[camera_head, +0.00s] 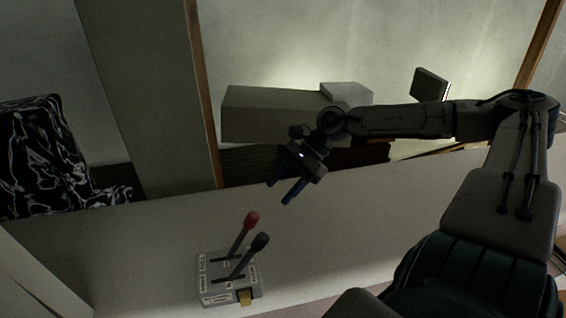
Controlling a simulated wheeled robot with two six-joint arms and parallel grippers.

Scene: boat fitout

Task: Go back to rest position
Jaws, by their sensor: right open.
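My right arm reaches in from the right of the head view. Its gripper (282,192) is open and empty, with blue fingertips pointing down and to the left. It hangs above and to the right of a grey control box (228,280) and is apart from it. The box has one lever with a red knob (251,219) and one with a black knob (260,241), both leaning up and to the right. A small yellow part (245,298) sits at its front. My left gripper is not in view.
The control box stands on a pale counter (140,240). Behind are a beige box-shaped block (270,117), a small dark panel (430,84) and a wood-edged post (204,100). A black-and-white patterned seat (40,155) is at the left. The counter left of the box is clear.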

